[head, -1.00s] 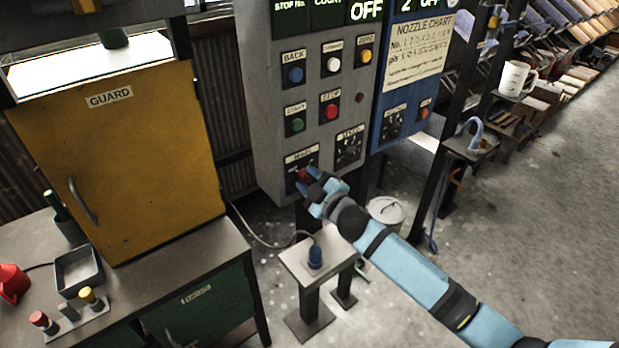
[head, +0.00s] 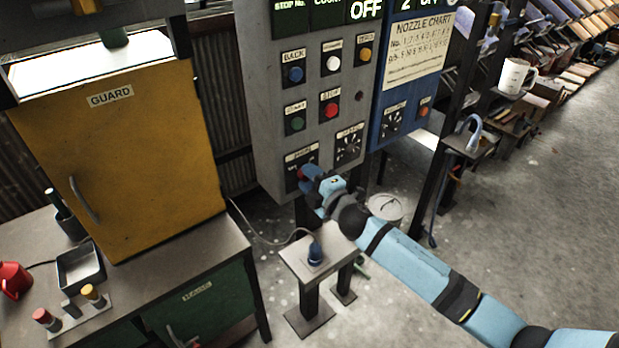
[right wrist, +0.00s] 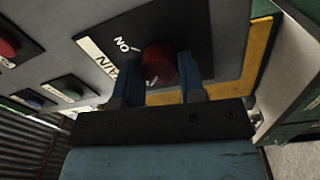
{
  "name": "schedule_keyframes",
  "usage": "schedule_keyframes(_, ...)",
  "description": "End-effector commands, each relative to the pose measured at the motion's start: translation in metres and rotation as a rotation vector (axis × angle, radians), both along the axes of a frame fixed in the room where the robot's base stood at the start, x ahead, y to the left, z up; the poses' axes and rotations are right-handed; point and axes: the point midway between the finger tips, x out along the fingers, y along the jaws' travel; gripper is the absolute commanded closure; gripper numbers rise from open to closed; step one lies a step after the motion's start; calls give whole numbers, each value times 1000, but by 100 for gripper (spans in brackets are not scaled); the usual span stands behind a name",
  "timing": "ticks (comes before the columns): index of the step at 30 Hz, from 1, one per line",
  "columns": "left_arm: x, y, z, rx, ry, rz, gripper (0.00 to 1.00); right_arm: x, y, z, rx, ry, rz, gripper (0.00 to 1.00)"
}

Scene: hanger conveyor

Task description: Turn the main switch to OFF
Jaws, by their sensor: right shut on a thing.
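The main switch is a red knob (head: 301,173) on a black plate at the lower left of the grey control panel (head: 263,120). It also shows in the right wrist view as a round red knob (right wrist: 159,62) beside a white "MAIN" label and the word "ON". My right gripper (right wrist: 160,82) has one blue finger on each side of the knob and is shut on it. In the head view the right gripper (head: 308,174) hides part of the knob and its plate. I cannot tell exactly which way the knob points. My left gripper is not in view.
A blue panel (head: 381,125) adjoins on the right. A small stand (head: 293,262) with a blue plug is below. A yellow guard door (head: 130,165) stands left.

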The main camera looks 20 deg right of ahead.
Motion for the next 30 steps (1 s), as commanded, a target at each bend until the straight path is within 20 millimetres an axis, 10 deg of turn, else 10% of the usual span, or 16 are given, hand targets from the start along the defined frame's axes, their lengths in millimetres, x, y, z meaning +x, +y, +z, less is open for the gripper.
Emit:
schedule_keyframes(9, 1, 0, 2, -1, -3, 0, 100, 0, 0, -1, -3, 0, 0, 87)
schedule_keyframes(10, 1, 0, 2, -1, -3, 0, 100, 0, 0, -1, -3, 0, 0, 61)
schedule_keyframes(13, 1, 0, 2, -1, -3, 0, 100, 0, 0, -1, -3, 0, 0, 38)
schedule_keyframes(30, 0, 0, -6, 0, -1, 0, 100, -38, -14, -6, -3, 2, 1, 37)
